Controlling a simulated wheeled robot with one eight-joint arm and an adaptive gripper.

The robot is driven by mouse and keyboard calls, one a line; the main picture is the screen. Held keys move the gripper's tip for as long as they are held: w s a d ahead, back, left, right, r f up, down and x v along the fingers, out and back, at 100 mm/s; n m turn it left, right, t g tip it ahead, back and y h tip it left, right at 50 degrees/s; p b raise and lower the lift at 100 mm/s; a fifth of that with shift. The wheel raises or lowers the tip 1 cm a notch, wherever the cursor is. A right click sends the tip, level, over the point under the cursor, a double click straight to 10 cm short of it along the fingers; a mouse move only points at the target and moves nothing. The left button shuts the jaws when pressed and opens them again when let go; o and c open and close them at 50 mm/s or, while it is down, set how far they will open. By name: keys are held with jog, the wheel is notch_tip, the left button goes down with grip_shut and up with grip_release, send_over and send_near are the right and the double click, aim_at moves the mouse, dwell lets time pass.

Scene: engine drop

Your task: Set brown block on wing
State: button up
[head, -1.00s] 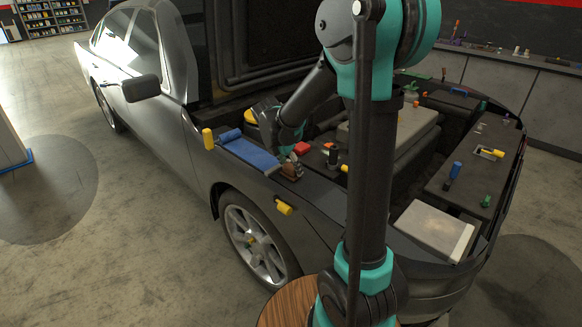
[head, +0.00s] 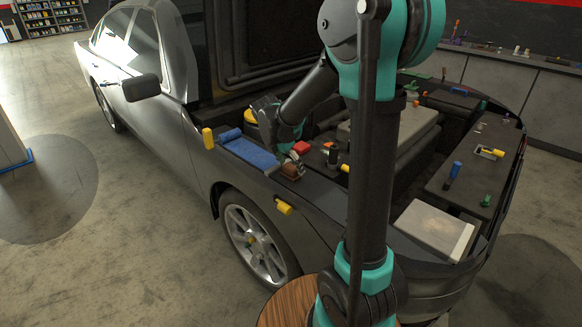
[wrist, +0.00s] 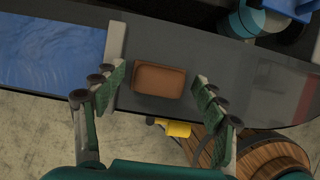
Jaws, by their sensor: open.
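The brown block (wrist: 159,80) lies flat on the dark wing (wrist: 210,95), seen from above in the wrist view. It also shows as a small brown shape on the wing in the head view (head: 291,172), just right of the blue mat (head: 250,153). My gripper (wrist: 162,95) is open, its green-padded fingers spread to the left and right of the block with gaps on both sides. In the head view my gripper (head: 291,157) is just above the block, and the arm partly hides its surroundings.
In the wrist view the blue mat (wrist: 50,50) ends in a pale strip (wrist: 115,45) just left of the block. A yellow piece (wrist: 175,128) shows beyond the wing's edge, near a round wooden top (wrist: 265,150). A red block (head: 301,148) stands close by. The wing is clear to the block's right.

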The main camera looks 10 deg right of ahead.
jog(key=v, duration=1.1)
jog(key=shift+r, duration=0.15)
